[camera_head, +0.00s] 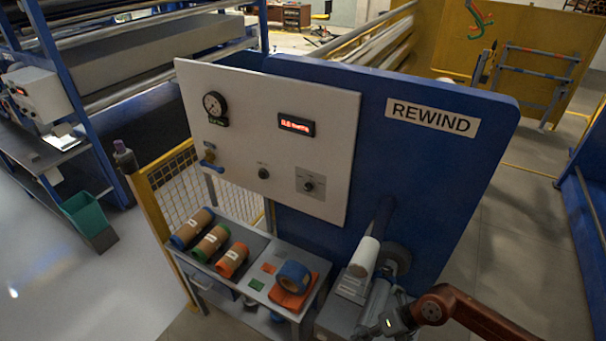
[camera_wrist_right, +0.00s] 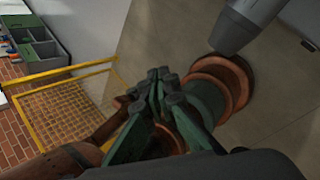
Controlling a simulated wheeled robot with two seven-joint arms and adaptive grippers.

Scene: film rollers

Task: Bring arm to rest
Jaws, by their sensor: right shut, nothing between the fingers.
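My right arm (camera_head: 455,305), red-brown, comes in from the bottom right in the head view. Its end is low in front of the rewind machine, near the white roll (camera_head: 364,257) on the spindle. I cannot make out the fingers there. In the right wrist view my right gripper (camera_wrist_right: 158,84) has its green fingers together, with nothing held between them. My left gripper is not in view.
The blue REWIND panel (camera_head: 430,170) stands behind the spindle. A side table (camera_head: 222,278) holds several coloured rolls, including a blue one (camera_head: 293,275). A yellow mesh fence (camera_head: 180,185) stands left of it. Grey floor (camera_head: 500,225) right of the panel is clear.

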